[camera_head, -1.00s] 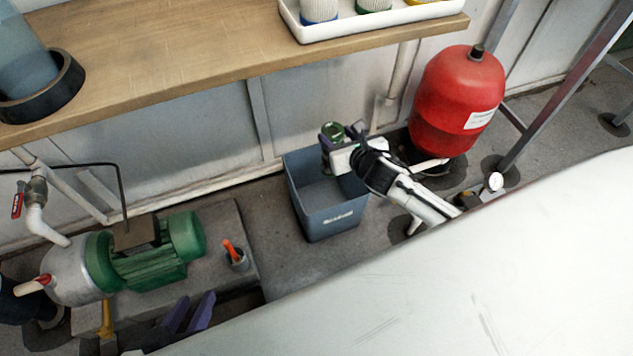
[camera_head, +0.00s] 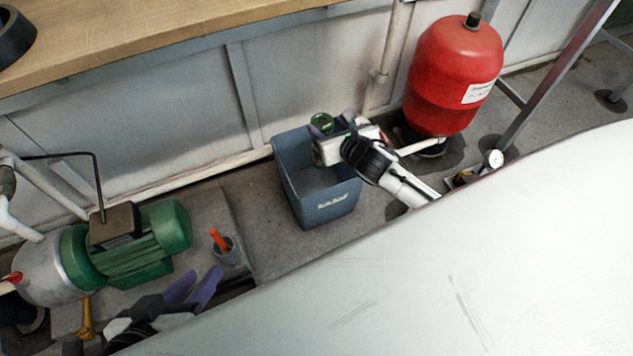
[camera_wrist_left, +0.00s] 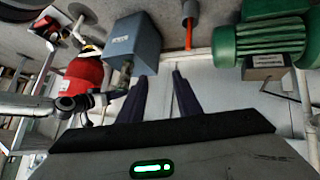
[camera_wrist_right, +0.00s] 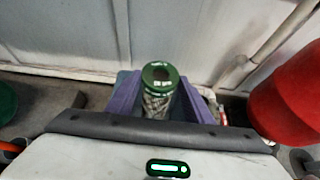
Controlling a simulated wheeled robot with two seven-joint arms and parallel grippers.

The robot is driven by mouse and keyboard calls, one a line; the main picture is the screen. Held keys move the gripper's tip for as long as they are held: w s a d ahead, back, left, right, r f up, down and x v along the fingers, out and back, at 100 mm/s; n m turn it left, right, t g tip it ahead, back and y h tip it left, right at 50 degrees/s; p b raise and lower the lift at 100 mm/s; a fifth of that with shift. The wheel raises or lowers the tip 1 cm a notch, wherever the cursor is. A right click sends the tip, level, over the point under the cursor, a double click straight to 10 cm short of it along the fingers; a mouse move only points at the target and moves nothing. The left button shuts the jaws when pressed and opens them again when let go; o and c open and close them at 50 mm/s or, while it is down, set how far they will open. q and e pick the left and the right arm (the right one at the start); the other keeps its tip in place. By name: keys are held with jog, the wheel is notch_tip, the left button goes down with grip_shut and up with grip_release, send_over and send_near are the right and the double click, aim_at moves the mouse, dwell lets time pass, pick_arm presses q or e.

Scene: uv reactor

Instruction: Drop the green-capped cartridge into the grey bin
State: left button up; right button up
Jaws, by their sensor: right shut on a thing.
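The green-capped cartridge (camera_wrist_right: 160,92) stands between the purple fingers of my right gripper (camera_wrist_right: 158,95), which is shut on it. In the head view the cartridge's green cap (camera_head: 322,123) shows at the back of the grey bin (camera_head: 325,211), over its opening. My right gripper (camera_head: 322,133) is there too, above the bin's rim; the cartridge's lower end is hidden. My left gripper (camera_head: 194,287) is empty, its purple fingers apart, at the bottom left near the pump. The left wrist view shows those fingers (camera_wrist_left: 160,95) apart and the bin (camera_wrist_left: 133,42) beyond them.
A red tank (camera_head: 452,80) stands right of the bin, close to my right arm. A green pump (camera_head: 135,245) and a small cup with an orange-handled tool (camera_head: 226,251) are left. A wooden bench (camera_head: 150,35) runs along the back. A large pale surface (camera_head: 430,270) fills the lower right.

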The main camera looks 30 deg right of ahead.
jog(key=o, duration=1.5)
jog(key=shift+s+r+p, duration=0.25)
jog(key=shift+s+p, duration=0.05)
jog(key=shift+s, duration=0.05)
pick_arm(q)
jog(key=a+p, duration=0.1)
jog(key=p, duration=0.1)
jog(key=s+a+y+p, duration=0.1)
jog(key=p, duration=0.1)
jog(key=shift+a+f+n, duration=0.15)
jog(key=shift+a+n, duration=0.15)
jog(key=shift+a, duration=0.05)
pick_arm(e)
jog(key=v, duration=0.9)
jog(key=shift+s, duration=0.2)
pick_arm(q)
jog(key=shift+w, duration=0.1)
pick_arm(e)
jog(key=shift+r, duration=0.1)
